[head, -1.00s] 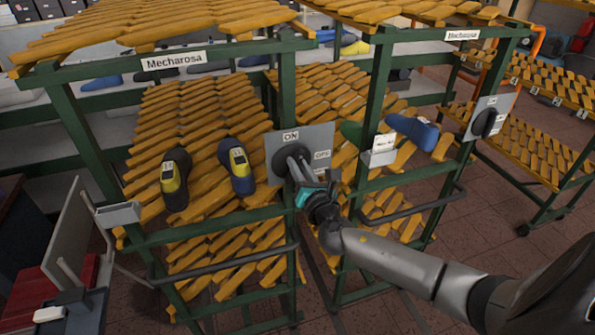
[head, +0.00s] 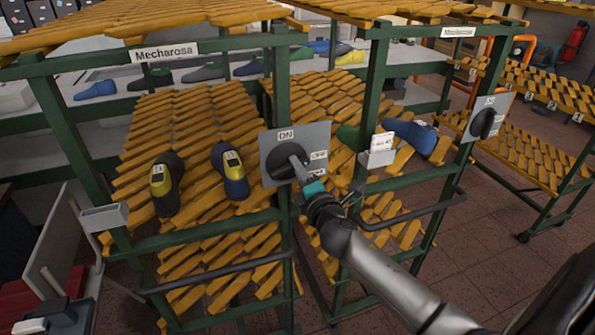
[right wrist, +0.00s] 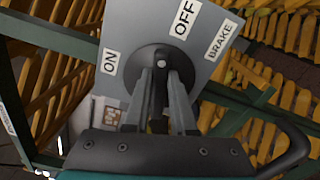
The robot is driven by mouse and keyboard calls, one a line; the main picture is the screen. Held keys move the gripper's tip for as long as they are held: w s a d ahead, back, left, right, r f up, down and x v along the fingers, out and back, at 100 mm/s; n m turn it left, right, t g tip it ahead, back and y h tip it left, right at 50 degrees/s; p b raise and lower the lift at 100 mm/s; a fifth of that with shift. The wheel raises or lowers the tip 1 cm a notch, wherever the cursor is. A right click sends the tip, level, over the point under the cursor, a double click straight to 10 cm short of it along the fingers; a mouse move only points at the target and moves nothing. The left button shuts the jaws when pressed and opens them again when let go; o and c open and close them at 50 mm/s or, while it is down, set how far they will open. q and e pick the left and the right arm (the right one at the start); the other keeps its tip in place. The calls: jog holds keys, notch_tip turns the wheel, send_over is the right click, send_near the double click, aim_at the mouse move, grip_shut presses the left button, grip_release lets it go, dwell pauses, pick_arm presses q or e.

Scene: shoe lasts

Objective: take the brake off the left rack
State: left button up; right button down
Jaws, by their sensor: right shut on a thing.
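The left rack (head: 205,229) is a green frame with yellow slatted shelves and a "Mecharosa" label. A grey brake plate (head: 321,136) on its right post carries ON and OFF labels. A round black brake knob (head: 276,160) sits on the plate. My right gripper (head: 298,172) is at the knob, shut on its grip. In the right wrist view, the fingers (right wrist: 161,98) close around the middle of the knob (right wrist: 142,62), and the plate (right wrist: 207,17) shows ON, OFF and BRAKE. My left gripper is not in view.
A second rack with its own plate and black knob (head: 484,123) stands to the right. Shoe lasts (head: 165,185) rest on the slats. A small grey holder (head: 379,157) and dark handrails are close to my right arm. Tiled floor is clear at lower right.

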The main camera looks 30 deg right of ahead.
jog(key=shift+f+m, duration=0.2)
jog(key=shift+m, duration=1.3)
jog(key=c, duration=0.7)
grip_release()
jog(key=shift+c, duration=0.2)
jog(key=shift+s, duration=0.1)
jog(key=b+v, duration=0.1)
jog(key=v, duration=1.4)
jog(key=shift+b, duration=0.3)
jog(key=shift+d+f, duration=0.1)
